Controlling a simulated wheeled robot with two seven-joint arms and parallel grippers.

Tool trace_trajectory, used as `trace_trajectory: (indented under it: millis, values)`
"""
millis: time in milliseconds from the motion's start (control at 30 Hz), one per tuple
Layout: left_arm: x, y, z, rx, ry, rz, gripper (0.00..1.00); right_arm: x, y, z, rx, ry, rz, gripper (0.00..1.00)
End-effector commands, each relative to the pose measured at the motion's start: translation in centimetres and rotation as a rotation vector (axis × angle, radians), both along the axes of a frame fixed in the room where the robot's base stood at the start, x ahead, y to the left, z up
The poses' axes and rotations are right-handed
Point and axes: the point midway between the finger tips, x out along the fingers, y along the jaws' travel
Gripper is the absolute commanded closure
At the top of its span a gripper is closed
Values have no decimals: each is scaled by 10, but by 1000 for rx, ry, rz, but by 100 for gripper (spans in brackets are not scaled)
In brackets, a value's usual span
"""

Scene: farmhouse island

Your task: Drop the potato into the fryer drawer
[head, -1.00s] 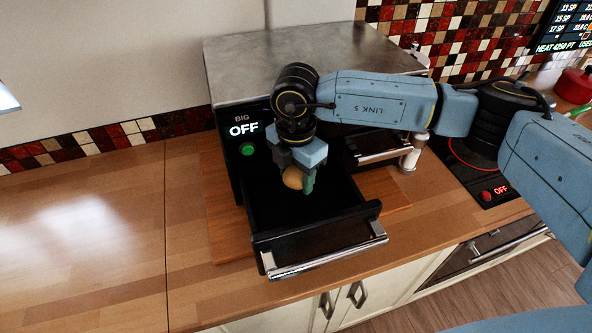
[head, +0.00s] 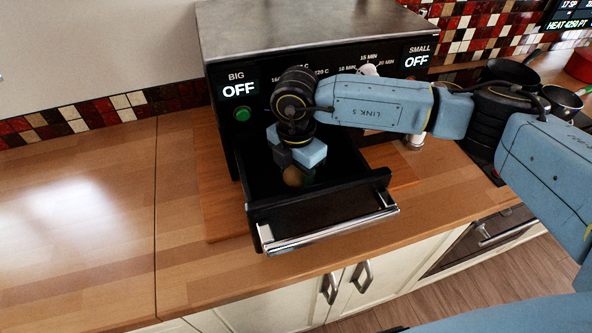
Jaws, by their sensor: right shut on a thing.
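The fryer (head: 300,30) is a metal-topped black box with its big drawer (head: 322,214) pulled open towards the front. My right gripper (head: 296,172) points down inside the open drawer, below the rim. It is shut on the brown potato (head: 293,177), which shows only in part beneath the gripper. The drawer's dark inside hides the fingertips, and I cannot tell whether the potato touches the drawer floor. My left gripper is not in view.
The fryer stands on a wooden board (head: 215,215) on the worktop. The worktop to the left (head: 75,220) is clear. Pans (head: 515,75) stand at the right. The drawer's chrome handle (head: 330,226) sticks out over the worktop's front.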

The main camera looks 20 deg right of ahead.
Motion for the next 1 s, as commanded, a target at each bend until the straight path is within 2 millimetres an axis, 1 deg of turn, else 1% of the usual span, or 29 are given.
trace_trajectory:
  millis: [267,500,533,700,1000]
  values:
    - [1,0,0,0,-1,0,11,0,0,0,0,0,0,75]
    - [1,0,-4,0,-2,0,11,0,0,-5,0,0,0,75]
    - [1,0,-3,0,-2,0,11,0,0,-4,0,0,0,47]
    - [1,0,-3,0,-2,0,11,0,0,-3,0,0,0,25]
    - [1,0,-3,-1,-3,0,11,0,0,-2,0,0,0,25]
